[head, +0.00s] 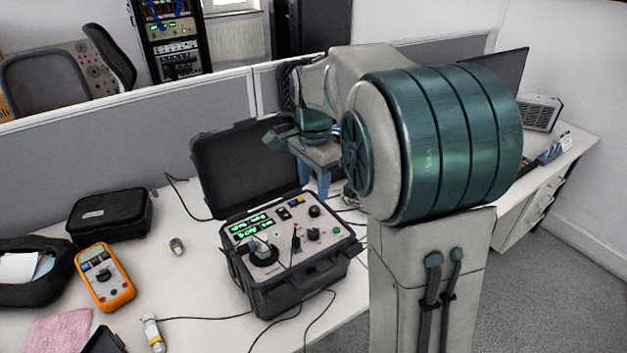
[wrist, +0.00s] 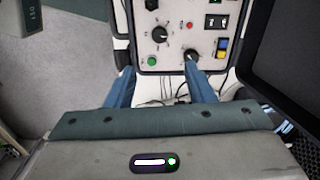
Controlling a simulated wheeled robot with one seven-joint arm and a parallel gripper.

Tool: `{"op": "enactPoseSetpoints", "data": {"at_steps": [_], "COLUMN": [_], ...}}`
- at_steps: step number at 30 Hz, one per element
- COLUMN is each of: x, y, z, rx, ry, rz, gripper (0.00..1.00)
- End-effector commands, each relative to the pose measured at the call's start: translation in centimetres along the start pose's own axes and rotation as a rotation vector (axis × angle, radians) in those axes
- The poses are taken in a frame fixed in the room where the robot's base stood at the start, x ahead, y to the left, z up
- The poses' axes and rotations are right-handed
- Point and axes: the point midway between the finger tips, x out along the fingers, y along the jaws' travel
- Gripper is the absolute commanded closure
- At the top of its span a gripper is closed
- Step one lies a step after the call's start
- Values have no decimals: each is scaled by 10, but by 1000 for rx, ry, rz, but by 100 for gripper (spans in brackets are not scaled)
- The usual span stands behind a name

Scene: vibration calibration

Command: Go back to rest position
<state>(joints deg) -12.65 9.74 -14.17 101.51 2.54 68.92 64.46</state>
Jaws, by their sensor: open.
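My gripper (head: 318,183) is behind the right side of the black calibration case in the head view, its blue fingers pointing down and partly hidden by my arm. In the wrist view my gripper (wrist: 158,90) shows two blue fingers spread apart with nothing between them. The calibrator case (head: 280,255) stands open on the desk, lid up, with lit green displays, knobs and buttons on its panel. Its panel (wrist: 180,35) also shows at the top of the wrist view, beyond the fingertips. I cannot tell whether the fingers touch anything.
An orange multimeter (head: 104,277), a black pouch (head: 110,215), a small sensor (head: 177,246) and a probe (head: 153,333) lie on the white desk (head: 200,290). Cables run around the case. A grey partition (head: 130,140) stands behind, and a monitor (head: 505,75) is at the right.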

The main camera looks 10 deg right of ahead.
Motion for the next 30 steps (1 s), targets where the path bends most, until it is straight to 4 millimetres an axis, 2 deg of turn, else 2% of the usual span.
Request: {"op": "enactPoseSetpoints", "data": {"at_steps": [6,10,14,19,24,30], "x": [0,-3,-8,-5,7,24], "y": [2,16,48,98,145,181], "z": [0,5,17,39,61,77], "rx": [-7,-81,-258,-549,-832,-1067], "ry": [-1,-2,5,48,119,196], "rz": [-2,-22,-64,-122,-152,-153], "gripper": [52,52,52,52,52,52]}}
